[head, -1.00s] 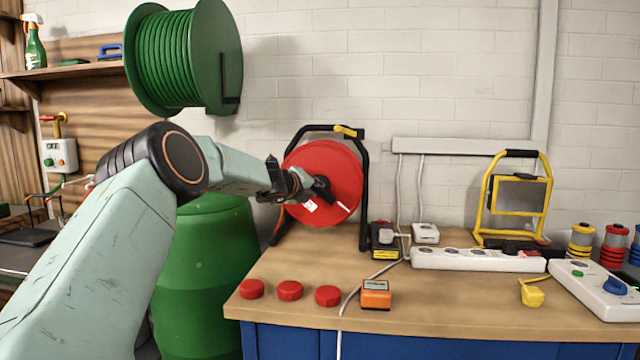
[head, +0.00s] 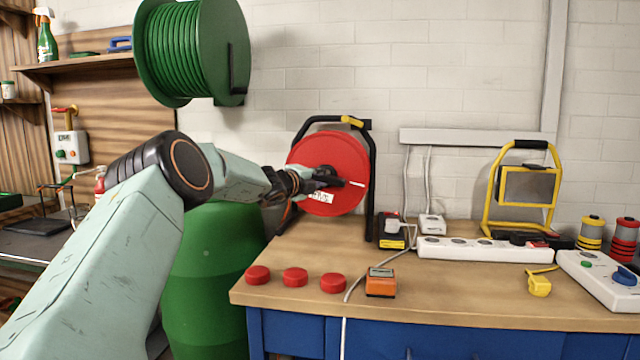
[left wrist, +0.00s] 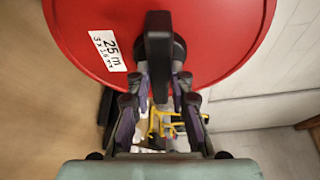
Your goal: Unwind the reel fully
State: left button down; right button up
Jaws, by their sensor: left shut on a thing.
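The red cable reel (head: 327,158) stands on the workbench in a black frame with a yellow part on top. Its red face with a white "25 m" label fills the upper left wrist view (left wrist: 215,35). My left gripper (head: 325,180) reaches in front of the reel's face. In the left wrist view its fingers (left wrist: 160,88) are shut on the black crank handle (left wrist: 159,48) near the reel's hub. In the head view the arm hides part of the reel's left side. My right gripper is not in view.
On the bench (head: 440,297) are several red caps, an orange meter (head: 380,282), a white power strip (head: 485,250) and a yellow work lamp (head: 522,190). A green barrel (head: 208,285) stands left of the bench. A green hose reel (head: 190,50) hangs on the wall above my arm.

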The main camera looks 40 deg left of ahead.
pick_arm(q)
jog(key=shift+n, duration=0.6)
jog(key=c, duration=1.2)
grip_release()
jog(key=shift+s, duration=0.6)
jog(key=s+d, duration=0.1)
jog(key=s, duration=0.5)
jog(key=shift+d+r, duration=0.15)
jog(key=shift+s, duration=0.1)
